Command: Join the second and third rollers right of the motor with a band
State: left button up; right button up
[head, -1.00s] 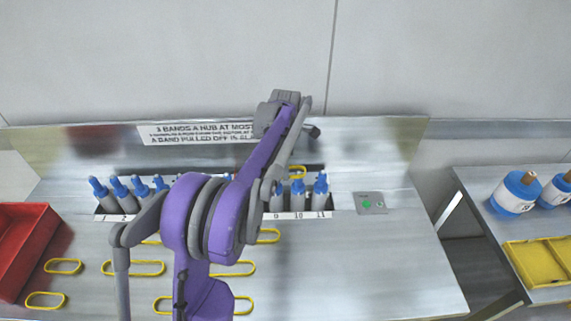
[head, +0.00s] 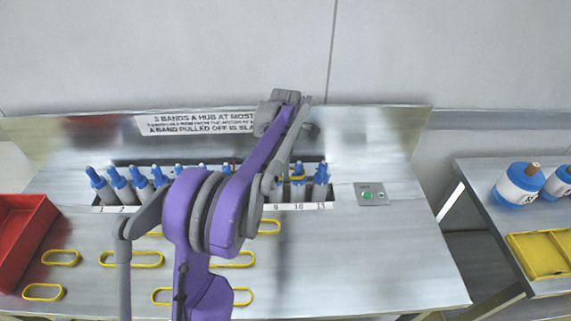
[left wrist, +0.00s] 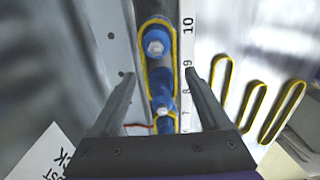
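A row of blue-topped rollers (head: 320,178) stands in a slot above a numbered strip. A yellow band (head: 298,179) sits below the top of the roller over number 10. In the left wrist view this yellow band (left wrist: 146,75) loops around that roller (left wrist: 155,42) and runs down past its neighbour; its lower end is partly hidden. My left gripper (left wrist: 160,76) is open, its fingers apart on either side of the banded rollers. In the head view its grey finger (head: 269,184) is near number 9. My arm hides the middle rollers. I cannot make out the motor. My right gripper is not in view.
Several loose yellow bands (head: 132,259) lie on the metal table. A red bin (head: 22,240) is at the left, and a panel with a green button (head: 368,195) right of the rollers. A side table holds blue spools (head: 518,185) and a yellow tray (head: 540,256). The table's right front is clear.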

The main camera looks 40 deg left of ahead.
pick_arm(q)
jog(key=shift+o, duration=0.5)
notch_tip(320, 180, up, 11)
jog(key=s+d+m+t, duration=0.2)
jog(key=s+d+m, duration=0.3)
jog(key=d+m, duration=0.3)
jog(key=s+d+f+m+t, duration=0.1)
jog(key=s+d+f+m, duration=0.5)
jog(key=s+m, duration=0.3)
jog(key=s+d+f+m+t, duration=0.2)
jog(key=s+d+f+m, duration=0.4)
jog(key=s+d+m, duration=0.3)
jog(key=shift+s+d+f+p, duration=0.15)
jog(key=shift+s+p, duration=0.1)
jog(key=shift+p, duration=0.1)
